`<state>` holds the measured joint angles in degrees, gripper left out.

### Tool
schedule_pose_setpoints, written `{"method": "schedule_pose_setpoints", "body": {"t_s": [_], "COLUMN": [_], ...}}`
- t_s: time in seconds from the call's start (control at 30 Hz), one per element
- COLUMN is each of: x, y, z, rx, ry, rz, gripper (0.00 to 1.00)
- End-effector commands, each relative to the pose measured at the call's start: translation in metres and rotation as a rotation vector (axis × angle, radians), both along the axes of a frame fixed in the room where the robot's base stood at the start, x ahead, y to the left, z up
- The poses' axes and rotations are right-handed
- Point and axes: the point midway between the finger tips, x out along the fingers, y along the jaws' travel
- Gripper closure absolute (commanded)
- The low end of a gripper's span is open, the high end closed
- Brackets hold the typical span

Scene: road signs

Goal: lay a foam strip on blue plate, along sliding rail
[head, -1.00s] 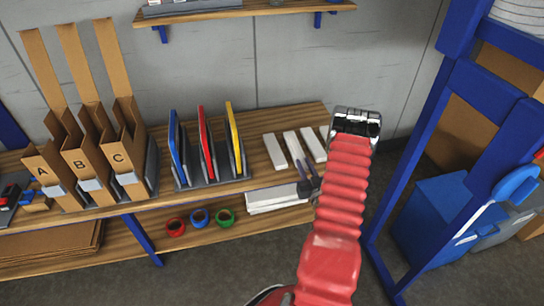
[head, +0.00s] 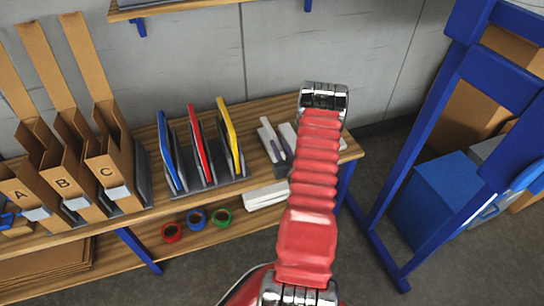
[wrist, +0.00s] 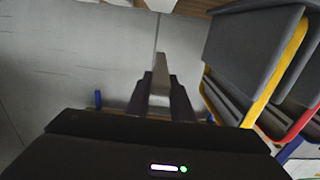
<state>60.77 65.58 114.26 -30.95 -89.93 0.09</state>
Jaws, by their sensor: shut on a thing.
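My gripper (wrist: 160,98) is shut on a pale grey foam strip (wrist: 160,72), which stands out beyond the fingertips in the wrist view. In the head view my gripper (head: 279,162) is partly behind my red arm, above the bench's right part, with the held strip (head: 270,146) pointing away from me. The blue plate (head: 169,150) stands tilted in a rack on the bench, left of my gripper and apart from it. A blue edge (wrist: 290,150) shows at lower right in the wrist view. I cannot make out the sliding rail.
A red plate (head: 201,145) and a yellow plate (head: 229,137) stand between the blue plate and my gripper. More white strips (head: 288,134) lie on the bench (head: 349,148). Cardboard holders (head: 65,180) stand left. A blue frame (head: 447,120) rises at right.

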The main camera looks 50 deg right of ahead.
Motion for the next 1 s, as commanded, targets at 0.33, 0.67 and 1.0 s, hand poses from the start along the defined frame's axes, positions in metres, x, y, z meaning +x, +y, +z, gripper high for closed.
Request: {"method": "schedule_pose_setpoints", "body": {"t_s": [0.33,0.67,1.0], "x": [-0.007,-0.007,-0.008], "y": [-0.005,-0.006,-0.006], "z": [-0.018,-0.055,-0.058], "rx": [0.002,0.000,0.000], "ry": [0.001,0.000,0.000], "rz": [-0.014,-0.015,-0.015], "gripper": [1.00,1.00,1.00]}}
